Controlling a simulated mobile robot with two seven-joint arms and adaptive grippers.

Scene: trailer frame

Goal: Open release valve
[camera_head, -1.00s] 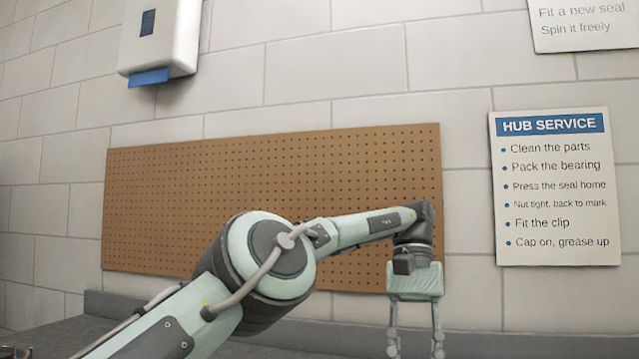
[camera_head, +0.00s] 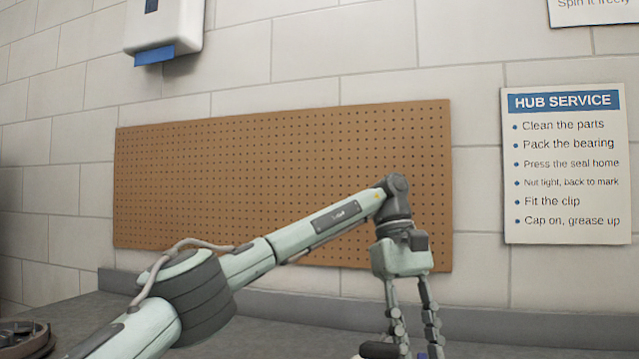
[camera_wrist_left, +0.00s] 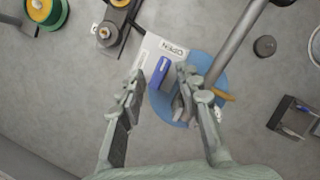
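A blue block-shaped handle (camera_wrist_left: 159,73) shows in the left wrist view, beside a white plate (camera_wrist_left: 170,46) lettered OPEN, upside down in the picture. A round blue disc (camera_wrist_left: 213,72) lies under and beside them. I take the blue handle to be the release valve's lever, but its mounting is partly hidden. My left gripper (camera_wrist_left: 161,80) is open, with one finger on each side of the blue handle; contact is not clear. In the head view my left gripper (camera_head: 414,345) points down at the bottom edge, near a dark rounded part (camera_head: 379,350). My right gripper is not in view.
In the wrist view a grey bar (camera_wrist_left: 236,42) runs close to the right finger. A green and yellow round part (camera_wrist_left: 46,12), a dark bracket (camera_wrist_left: 112,25) and a dark block (camera_wrist_left: 291,117) lie around. A pegboard (camera_head: 280,185) hangs on the wall behind.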

